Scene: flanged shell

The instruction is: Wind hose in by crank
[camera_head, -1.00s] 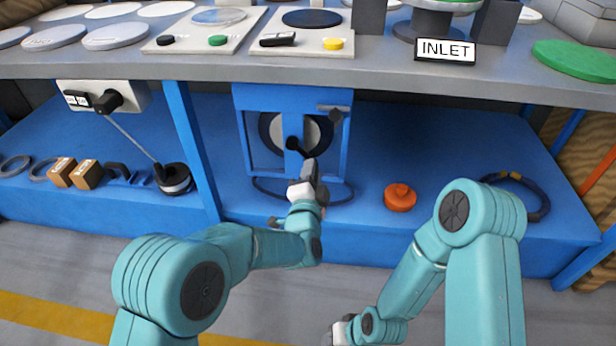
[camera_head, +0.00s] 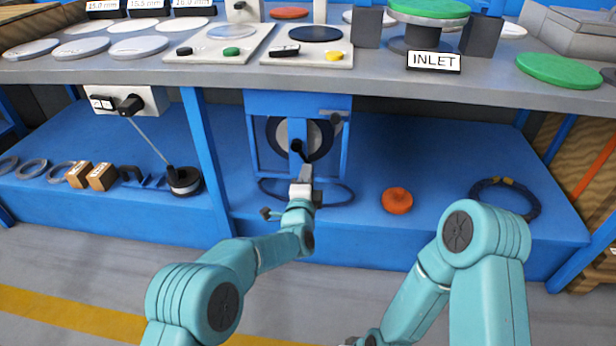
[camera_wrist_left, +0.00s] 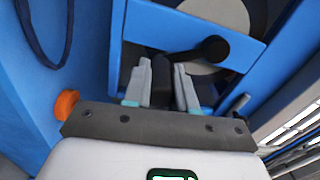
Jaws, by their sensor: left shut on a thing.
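The hose reel (camera_head: 319,139), a grey disc with a dark rim, sits in a blue frame (camera_head: 252,137) under the bench top. A black crank (camera_head: 297,146) is on its front; the crank's round end also shows in the left wrist view (camera_wrist_left: 214,48). My left gripper (camera_head: 304,177) is in front of the reel. In the left wrist view its fingers (camera_wrist_left: 160,85) are shut around the black crank handle (camera_wrist_left: 161,76). A dark hose loop (camera_head: 336,199) lies on the blue shelf below the reel. My right gripper is out of view; only its arm shows.
An orange round piece (camera_head: 397,201) and a dark coil (camera_head: 507,195) lie on the shelf to the right. A blue post (camera_head: 202,150) stands left of the reel. The bench top (camera_head: 270,78) overhangs above. The shelf between reel and orange piece is mostly clear.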

